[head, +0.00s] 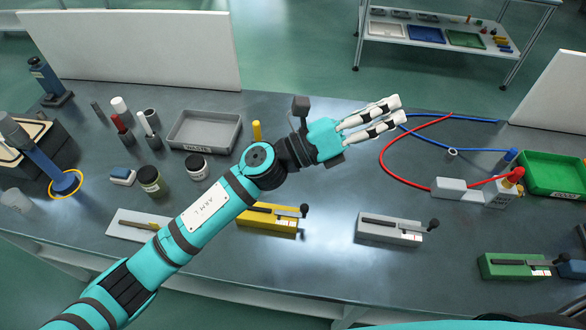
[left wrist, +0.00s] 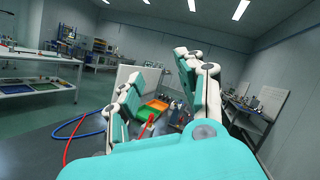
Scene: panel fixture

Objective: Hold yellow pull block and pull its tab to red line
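The yellow pull block (head: 268,222) lies on the grey bench in the head view, its left end beside and partly hidden by my left forearm. A dark bar runs along its top to a black knob (head: 304,210) at its right end, with a white marked strip in front; the red line is too small to make out clearly. My left gripper (head: 398,109) is above the bench, up and to the right of the block, pointing away from it. In the left wrist view its fingers (left wrist: 158,68) are spread with nothing between them. My right gripper is not in view.
Similar white (head: 130,226), grey (head: 388,231) and green (head: 512,266) blocks line the front. A grey tray (head: 204,131), jars and a yellow peg (head: 257,131) stand behind. Red and blue cables (head: 384,166) lie at the right. Bare bench separates the yellow and grey blocks.

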